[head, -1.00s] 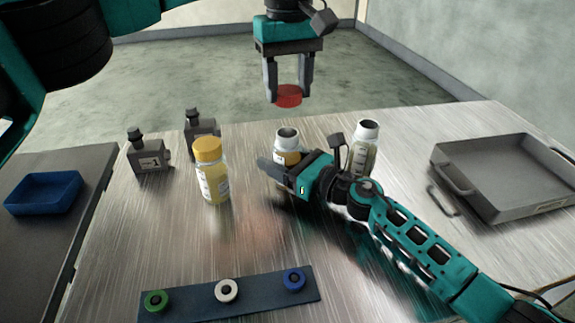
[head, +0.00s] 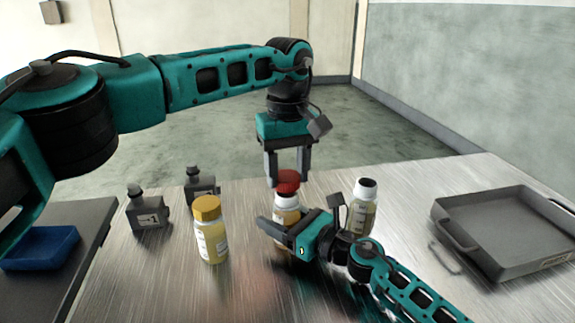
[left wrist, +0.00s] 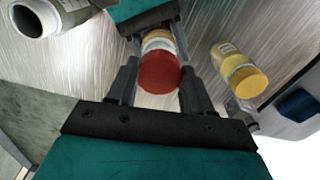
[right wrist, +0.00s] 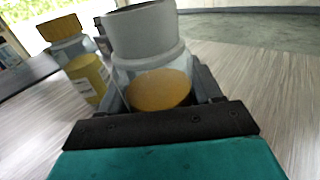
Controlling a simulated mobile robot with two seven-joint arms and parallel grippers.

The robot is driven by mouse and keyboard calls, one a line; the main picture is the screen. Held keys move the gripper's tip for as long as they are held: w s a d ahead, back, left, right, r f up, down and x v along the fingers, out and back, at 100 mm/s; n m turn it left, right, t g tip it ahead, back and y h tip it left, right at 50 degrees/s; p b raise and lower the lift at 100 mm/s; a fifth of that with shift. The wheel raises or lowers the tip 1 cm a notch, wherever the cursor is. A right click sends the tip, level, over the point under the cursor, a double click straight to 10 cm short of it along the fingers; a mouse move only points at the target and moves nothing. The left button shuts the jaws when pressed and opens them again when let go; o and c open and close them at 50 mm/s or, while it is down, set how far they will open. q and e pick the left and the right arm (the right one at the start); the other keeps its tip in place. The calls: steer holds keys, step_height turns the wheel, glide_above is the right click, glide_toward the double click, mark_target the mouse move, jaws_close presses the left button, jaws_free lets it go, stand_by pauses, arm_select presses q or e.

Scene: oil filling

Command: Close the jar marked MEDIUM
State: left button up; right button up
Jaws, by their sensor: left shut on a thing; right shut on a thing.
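My left gripper (head: 287,176) is shut on a red lid (head: 288,186) and points down over the middle jar (head: 285,204). In the head view the lid is right above the jar's white neck; I cannot tell whether they touch. In the left wrist view the red lid (left wrist: 159,73) is between the fingers, with the jar behind it. My right gripper (head: 283,236) is shut on the middle jar, which stands upright. The right wrist view shows this jar (right wrist: 152,75) with its wide neck and yellow oil. No MEDIUM marking is readable.
A yellow-capped jar (head: 210,235) stands to the left and an uncapped jar (head: 363,208) to the right. Two dark bottles (head: 148,212) stand at the back left. A grey tray (head: 465,240) is at the right and a blue tray (head: 40,247) at the left.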

mark_target(287, 218)
arm_select(q)
steer(key=shift+f, duration=0.1)
steer(key=shift+f, duration=0.75)
steer(key=shift+f, duration=0.6)
stand_by(0.3)
steer(key=m, duration=0.4)
steer(key=shift+m, duration=0.4)
steer(key=m, duration=0.5)
steer(key=shift+a, duration=0.15)
steer(key=o, duration=1)
